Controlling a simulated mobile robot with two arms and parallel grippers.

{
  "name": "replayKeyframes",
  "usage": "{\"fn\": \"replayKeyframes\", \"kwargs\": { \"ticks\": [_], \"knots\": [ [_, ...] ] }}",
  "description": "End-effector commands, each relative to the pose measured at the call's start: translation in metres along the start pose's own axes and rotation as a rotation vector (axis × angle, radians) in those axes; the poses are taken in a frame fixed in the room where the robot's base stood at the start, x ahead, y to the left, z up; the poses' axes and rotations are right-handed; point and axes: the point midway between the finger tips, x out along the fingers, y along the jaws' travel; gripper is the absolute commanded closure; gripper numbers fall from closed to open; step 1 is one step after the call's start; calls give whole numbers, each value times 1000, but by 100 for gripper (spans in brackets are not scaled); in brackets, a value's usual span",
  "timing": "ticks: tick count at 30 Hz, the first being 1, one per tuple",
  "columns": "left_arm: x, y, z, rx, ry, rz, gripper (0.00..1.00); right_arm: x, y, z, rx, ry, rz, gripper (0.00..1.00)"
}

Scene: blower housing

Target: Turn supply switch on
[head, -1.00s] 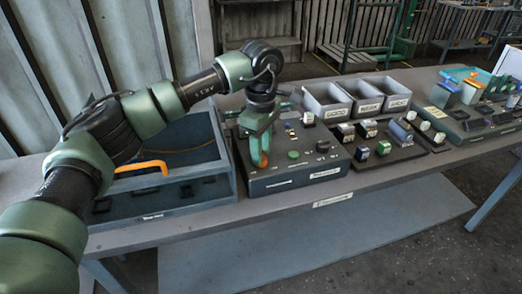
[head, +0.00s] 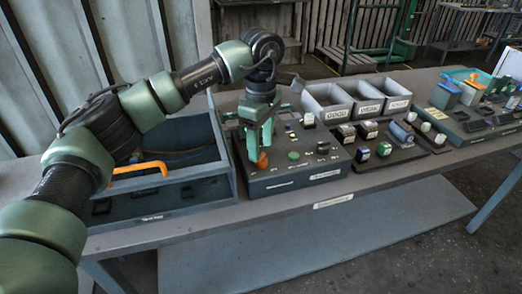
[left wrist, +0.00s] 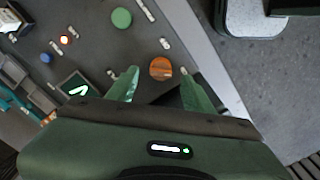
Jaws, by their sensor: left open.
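An orange round knob (head: 262,160), likely the supply switch, sits on the dark control panel box (head: 320,172) on the bench. My left gripper (head: 257,144) points down right above it, fingers open. In the left wrist view the orange knob (left wrist: 161,68) shows a grooved top and lies between and just beyond the two green fingertips (left wrist: 158,76), which stand apart on either side. I cannot tell whether they touch it. The label beside the knob is too small to read. My right gripper is not in view.
A green button (head: 293,156) and small switches share the panel. An open blue-grey bin (head: 215,190) with an orange handle (head: 140,167) stands to the left. Grey labelled trays (head: 327,99) stand behind, and blocks on a dark board (head: 398,152) lie right.

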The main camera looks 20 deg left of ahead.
Motion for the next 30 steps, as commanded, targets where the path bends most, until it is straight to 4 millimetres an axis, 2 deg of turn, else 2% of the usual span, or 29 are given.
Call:
{"fn": "replayKeyframes", "kwargs": {
  "ticks": [6,10,26,30],
  "knots": [
    [-38,1,0,1,0,4,49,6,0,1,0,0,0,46],
    [-50,0,0,1,-1,2,49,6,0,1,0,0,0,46],
    [-54,0,0,1,-1,0,49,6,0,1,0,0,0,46],
    [-54,0,0,1,-1,0,49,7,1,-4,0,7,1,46]
  ]
}}
